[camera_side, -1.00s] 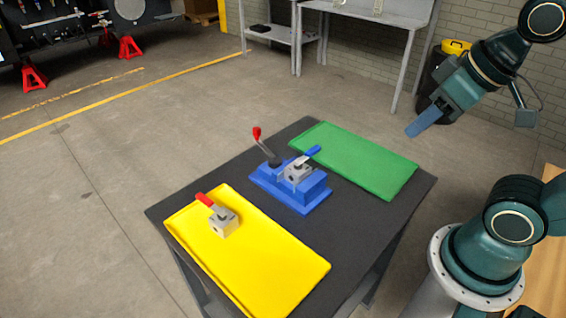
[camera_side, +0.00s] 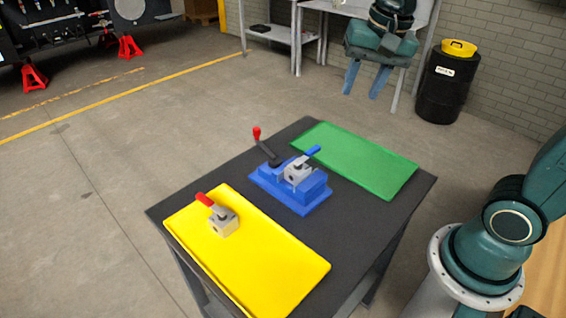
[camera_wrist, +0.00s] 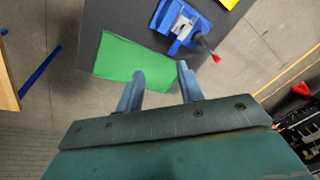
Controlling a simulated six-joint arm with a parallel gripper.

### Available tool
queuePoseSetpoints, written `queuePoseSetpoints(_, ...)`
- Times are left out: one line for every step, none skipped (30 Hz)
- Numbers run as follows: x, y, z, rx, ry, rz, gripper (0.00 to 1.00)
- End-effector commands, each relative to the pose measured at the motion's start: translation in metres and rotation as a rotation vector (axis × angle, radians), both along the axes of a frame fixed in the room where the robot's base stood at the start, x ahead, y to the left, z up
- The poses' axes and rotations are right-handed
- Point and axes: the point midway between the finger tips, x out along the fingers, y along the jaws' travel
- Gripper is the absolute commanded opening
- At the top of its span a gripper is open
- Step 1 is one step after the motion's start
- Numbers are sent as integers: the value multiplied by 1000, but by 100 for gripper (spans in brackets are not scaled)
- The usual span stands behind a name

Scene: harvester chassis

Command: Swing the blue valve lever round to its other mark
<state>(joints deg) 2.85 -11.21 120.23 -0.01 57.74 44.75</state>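The blue valve lever (camera_side: 312,151) sits on a grey valve block (camera_side: 297,173) on a blue fixture (camera_side: 287,188) in the middle of the dark table. Its handle points toward the green mat (camera_side: 362,158). The marks are too small to make out. My gripper (camera_side: 361,94) is open and empty, well above and beyond the table's far side. In the wrist view my gripper's fingertips (camera_wrist: 161,73) appear over the green mat (camera_wrist: 133,58).
A black lever with a red knob (camera_side: 257,132) rises from the same fixture, beside the blue lever.

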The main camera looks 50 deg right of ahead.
Motion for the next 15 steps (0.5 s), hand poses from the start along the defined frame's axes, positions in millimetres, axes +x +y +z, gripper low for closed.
queuePoseSetpoints(10, -2, -4, 11, 21, -50, 37)
queuePoseSetpoints(16, -3, -6, 18, 32, -83, 37)
queuePoseSetpoints(24, -4, -8, 27, 45, -128, 37)
queuePoseSetpoints(29, -5, -10, 34, 54, -161, 37)
queuePoseSetpoints(35, -6, -12, 40, 63, -194, 37)
queuePoseSetpoints(42, -8, -16, 47, 78, -238, 37)
queuePoseSetpoints(47, -9, -19, 53, 89, -271, 37)
queuePoseSetpoints(53, -10, -22, 58, 98, -304, 37)
queuePoseSetpoints(60, -11, -26, 64, 111, -349, 37)
queuePoseSetpoints(66, -13, -29, 69, 120, -382, 37)
queuePoseSetpoints(71, -14, -32, 72, 131, -415, 37)
queuePoseSetpoints(78, -15, -37, 77, 143, -459, 37)
queuePoseSetpoints(83, -16, -40, 81, 153, -491, 37)
queuePoseSetpoints(87, -17, -43, 83, 161, -522, 37)
queuePoseSetpoints(93, -19, -48, 86, 172, -560, 37)
